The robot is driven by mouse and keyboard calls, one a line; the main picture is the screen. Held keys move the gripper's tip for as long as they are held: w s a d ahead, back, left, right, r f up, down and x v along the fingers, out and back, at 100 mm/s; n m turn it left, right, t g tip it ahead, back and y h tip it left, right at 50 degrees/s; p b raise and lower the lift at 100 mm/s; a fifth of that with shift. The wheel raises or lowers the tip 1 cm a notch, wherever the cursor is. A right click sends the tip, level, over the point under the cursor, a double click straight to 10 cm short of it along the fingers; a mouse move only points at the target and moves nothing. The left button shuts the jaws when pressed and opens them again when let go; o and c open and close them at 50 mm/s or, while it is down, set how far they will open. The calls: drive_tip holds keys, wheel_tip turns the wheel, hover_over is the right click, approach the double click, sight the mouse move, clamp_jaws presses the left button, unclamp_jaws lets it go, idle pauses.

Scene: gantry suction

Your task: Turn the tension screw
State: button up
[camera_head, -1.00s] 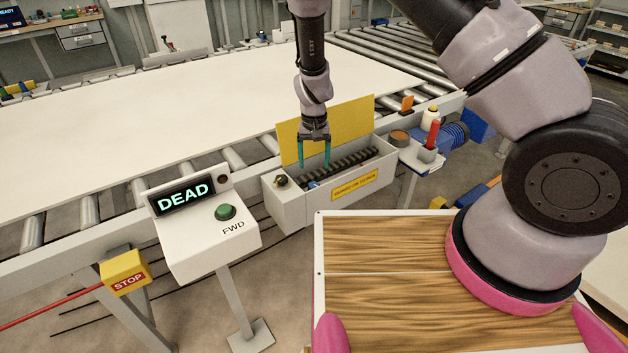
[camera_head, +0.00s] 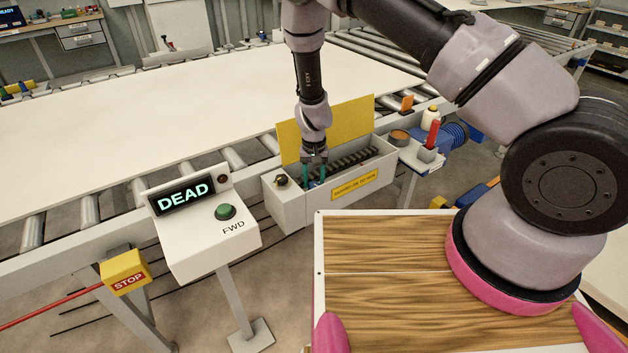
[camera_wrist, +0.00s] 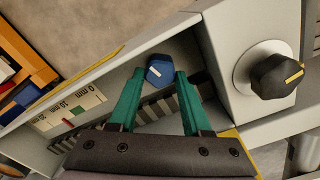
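The tension screw appears to be the blue hex head with a white mark (camera_wrist: 160,70) inside the open grey box (camera_head: 291,207). My gripper (camera_wrist: 160,74) has two teal fingers, one on each side of the blue head near their tips. A small gap seems to show on each side, so the gripper looks open; contact cannot be made out. In the head view my gripper (camera_head: 314,184) reaches down into the left part of the box. The head itself is mostly hidden there.
A millimetre scale (camera_wrist: 70,112) lies beside the head. A black knob with a yellow mark (camera_wrist: 278,76) sits on the box's end. The yellow lid (camera_head: 345,122) stands open behind. A console reading DEAD (camera_head: 184,195) and a STOP box (camera_head: 125,272) stand left.

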sight(314, 183)
clamp_jaws()
drive_tip(key=shift+m, duration=0.8)
drive_tip(key=o, duration=1.2)
unclamp_jaws()
drive_tip(key=shift+c, duration=0.2)
wheel_tip(314, 183, up, 11)
